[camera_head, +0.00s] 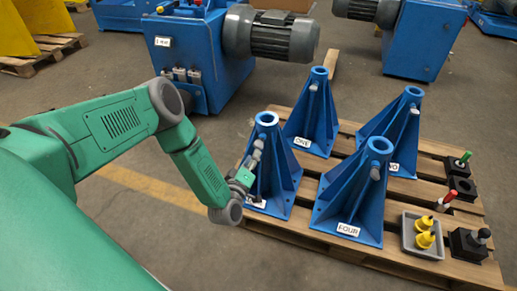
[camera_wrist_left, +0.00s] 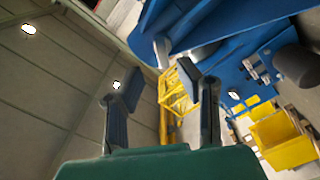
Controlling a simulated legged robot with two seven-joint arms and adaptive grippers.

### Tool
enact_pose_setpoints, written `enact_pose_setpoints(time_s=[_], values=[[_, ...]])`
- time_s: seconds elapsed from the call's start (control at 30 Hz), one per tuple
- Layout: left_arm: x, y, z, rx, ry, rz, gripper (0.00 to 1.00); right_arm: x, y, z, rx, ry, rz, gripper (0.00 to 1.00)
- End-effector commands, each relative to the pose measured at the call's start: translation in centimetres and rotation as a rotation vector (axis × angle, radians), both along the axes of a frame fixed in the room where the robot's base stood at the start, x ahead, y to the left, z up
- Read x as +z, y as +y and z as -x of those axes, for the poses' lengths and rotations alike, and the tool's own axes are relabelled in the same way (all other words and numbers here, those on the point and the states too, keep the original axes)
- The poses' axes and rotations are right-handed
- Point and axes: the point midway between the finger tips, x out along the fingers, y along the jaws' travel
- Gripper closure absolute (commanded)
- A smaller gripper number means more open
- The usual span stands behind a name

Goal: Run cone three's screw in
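Four blue ribbed cones stand on a wooden pallet. The front-left cone (camera_head: 283,172) has its label mostly hidden behind my left arm; the others read ONE, partly WO, and FOUR, so I take it as cone three. A grey screw (camera_head: 259,143) shows at the left of its upper part. In the left wrist view a grey rod end (camera_wrist_left: 161,50), probably this screw, sticks out from blue metal beyond the fingertips. My left gripper (camera_head: 247,170) is beside this cone, just below the screw; its fingers (camera_wrist_left: 157,84) are apart with nothing between them. My right gripper is out of view.
Cone one (camera_head: 318,115), cone two (camera_head: 406,125) and cone four (camera_head: 352,200) stand close by. A grey tray (camera_head: 408,240) with yellow parts and black blocks (camera_head: 468,245) sit at the pallet's right. A blue machine (camera_head: 205,55) with a grey motor stands behind.

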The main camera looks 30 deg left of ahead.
Motion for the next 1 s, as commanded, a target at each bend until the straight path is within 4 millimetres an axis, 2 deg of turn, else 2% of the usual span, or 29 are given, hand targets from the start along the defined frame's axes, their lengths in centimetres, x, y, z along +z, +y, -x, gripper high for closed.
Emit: enact_pose_setpoints(time_s=[0.1, 0.3, 0.5, 0.73, 0.77, 0.8, 0.83, 1.0], values=[[-0.3, 0.9, -2.4, 0.002, -0.003, 0.001, 0.69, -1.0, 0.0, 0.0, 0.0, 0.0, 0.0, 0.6], [-0.3, 1.5, -5.1, 0.001, 0.0, 0.003, 0.69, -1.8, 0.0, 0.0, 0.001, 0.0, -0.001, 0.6], [-0.1, 1.7, -6.0, 0.0, 0.002, 0.001, 0.69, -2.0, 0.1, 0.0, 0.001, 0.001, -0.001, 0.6], [-0.1, 1.7, -6.1, 0.0, 0.002, 0.001, 0.69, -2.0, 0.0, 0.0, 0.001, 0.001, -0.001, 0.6], [-0.1, 1.7, -6.1, 0.0, 0.002, 0.002, 0.76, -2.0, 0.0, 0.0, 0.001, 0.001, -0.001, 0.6], [-0.1, 1.7, -6.0, 0.0, 0.002, 0.002, 0.9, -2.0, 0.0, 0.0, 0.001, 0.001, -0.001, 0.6], [-0.1, 1.7, -6.0, -0.001, 0.002, 0.003, 1.0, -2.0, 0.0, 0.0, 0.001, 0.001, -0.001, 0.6], [-0.2, 1.7, -6.0, 0.001, 0.002, 0.003, 1.0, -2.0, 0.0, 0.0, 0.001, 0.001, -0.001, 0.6]])
